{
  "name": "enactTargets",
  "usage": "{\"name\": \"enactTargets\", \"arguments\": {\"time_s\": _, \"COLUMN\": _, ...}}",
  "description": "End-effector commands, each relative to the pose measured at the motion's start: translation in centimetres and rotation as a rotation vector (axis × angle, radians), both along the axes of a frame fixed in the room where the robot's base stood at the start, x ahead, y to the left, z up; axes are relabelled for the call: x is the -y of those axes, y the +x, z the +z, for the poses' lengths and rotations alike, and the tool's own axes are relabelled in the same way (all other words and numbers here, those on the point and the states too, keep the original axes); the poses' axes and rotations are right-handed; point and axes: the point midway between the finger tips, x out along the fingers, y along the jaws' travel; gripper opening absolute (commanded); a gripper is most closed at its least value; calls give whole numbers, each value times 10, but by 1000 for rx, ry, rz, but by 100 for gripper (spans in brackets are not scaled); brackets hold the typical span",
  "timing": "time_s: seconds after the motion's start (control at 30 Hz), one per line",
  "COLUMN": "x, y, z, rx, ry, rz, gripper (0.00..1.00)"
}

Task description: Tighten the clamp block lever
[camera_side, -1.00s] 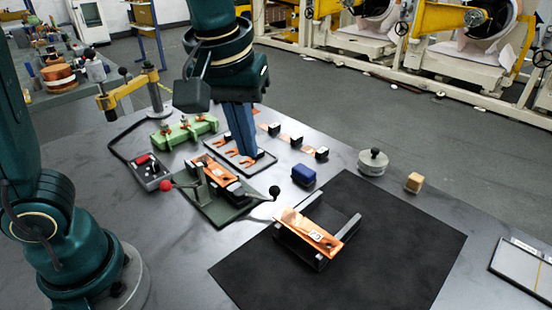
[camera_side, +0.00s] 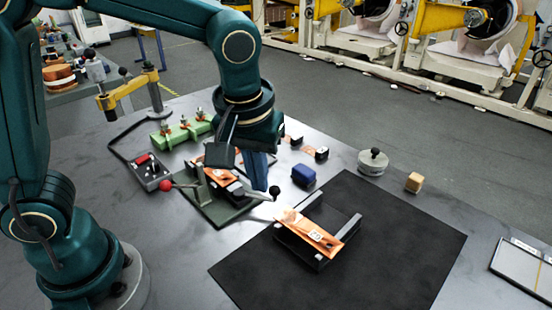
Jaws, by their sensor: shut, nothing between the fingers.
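The clamp block (camera_side: 218,208) is a dark green-grey fixture on the table, left of the black mat, with copper foil in it. One lever ends in a red ball (camera_side: 165,186) at its left. Another lever, a light bar ending in a black ball (camera_side: 274,191), points right. My gripper (camera_side: 262,186) is shut and empty, pointing down just left of the black ball. Whether its fingers touch the ball or lever cannot be told. My gripper and wrist hide part of the clamp block's right side and the copper strips behind it.
A copper piece on a dark stand (camera_side: 310,237) sits on the black mat (camera_side: 400,240). A green fixture (camera_side: 181,132) and a control box (camera_side: 152,172) are at left.

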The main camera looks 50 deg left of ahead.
Motion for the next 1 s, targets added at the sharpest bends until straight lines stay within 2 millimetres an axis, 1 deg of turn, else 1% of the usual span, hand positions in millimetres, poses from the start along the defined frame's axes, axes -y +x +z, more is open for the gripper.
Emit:
{"name": "enactTargets", "arguments": {"time_s": 0.03, "x": -2, "y": 1, "z": -12, "rx": -7, "ry": 3, "rz": 2, "gripper": 0}}
{"name": "enactTargets", "arguments": {"time_s": 0.1, "x": -3, "y": 3, "z": -26, "rx": -8, "ry": 2, "rz": 2, "gripper": 0}}
{"name": "enactTargets", "arguments": {"time_s": 0.2, "x": -5, "y": 7, "z": -45, "rx": -8, "ry": 3, "rz": 1, "gripper": 0}}
{"name": "enactTargets", "arguments": {"time_s": 0.23, "x": -6, "y": 11, "z": -49, "rx": -4, "ry": 1, "rz": 3, "gripper": 0}}
{"name": "enactTargets", "arguments": {"time_s": 0.3, "x": -12, "y": 22, "z": -51, "rx": -1, "ry": 0, "rz": 5, "gripper": 0}}
{"name": "enactTargets", "arguments": {"time_s": 0.5, "x": -19, "y": 38, "z": -58, "rx": 0, "ry": -1, "rz": 3, "gripper": 0}}
{"name": "enactTargets", "arguments": {"time_s": 0.67, "x": -21, "y": 42, "z": -59, "rx": 1, "ry": -1, "rz": 1, "gripper": 0}}
{"name": "enactTargets", "arguments": {"time_s": 1.0, "x": -21, "y": 42, "z": -59, "rx": 1, "ry": 0, "rz": 3, "gripper": 0}}
